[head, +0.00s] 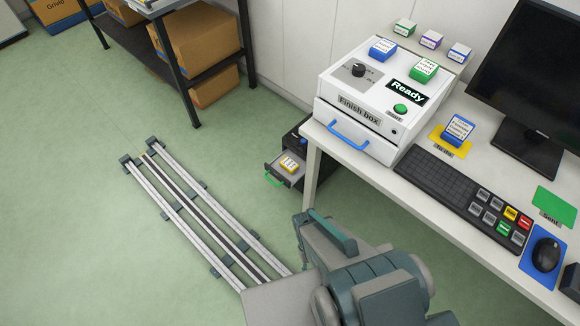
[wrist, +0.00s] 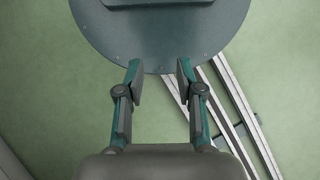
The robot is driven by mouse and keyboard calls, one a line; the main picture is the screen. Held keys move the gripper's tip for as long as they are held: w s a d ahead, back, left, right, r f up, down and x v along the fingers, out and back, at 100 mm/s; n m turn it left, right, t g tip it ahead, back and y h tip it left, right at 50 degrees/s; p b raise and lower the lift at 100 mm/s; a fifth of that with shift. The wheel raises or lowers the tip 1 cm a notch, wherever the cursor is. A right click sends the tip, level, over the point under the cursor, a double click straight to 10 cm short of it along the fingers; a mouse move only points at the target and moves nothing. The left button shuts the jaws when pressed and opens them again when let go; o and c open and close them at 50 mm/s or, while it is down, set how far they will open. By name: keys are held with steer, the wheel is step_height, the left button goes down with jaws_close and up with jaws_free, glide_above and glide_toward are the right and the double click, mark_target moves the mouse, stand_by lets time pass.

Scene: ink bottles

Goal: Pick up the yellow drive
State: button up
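The yellow drive (head: 290,164) is a small yellow block with a white label. It lies in the pulled-out drawer (head: 281,177) of a black cabinet (head: 297,141) beneath the left end of the desk. The wrist view does not show the drive. My gripper (wrist: 160,80) is open and empty there, its two fingers apart above the green floor and my own round base. In the head view my arm is folded at bottom centre, below and to the right of the drawer, and I cannot clearly make out the fingers.
The desk (head: 420,200) carries a white finish box (head: 360,115) with a blue handle, a keyboard (head: 460,195), a monitor (head: 520,75) and several small labelled blocks. A desk leg stands just right of the drawer. Floor rails (head: 205,220) run left of it; the floor between is clear.

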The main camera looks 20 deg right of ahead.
steer(key=o, duration=0.8)
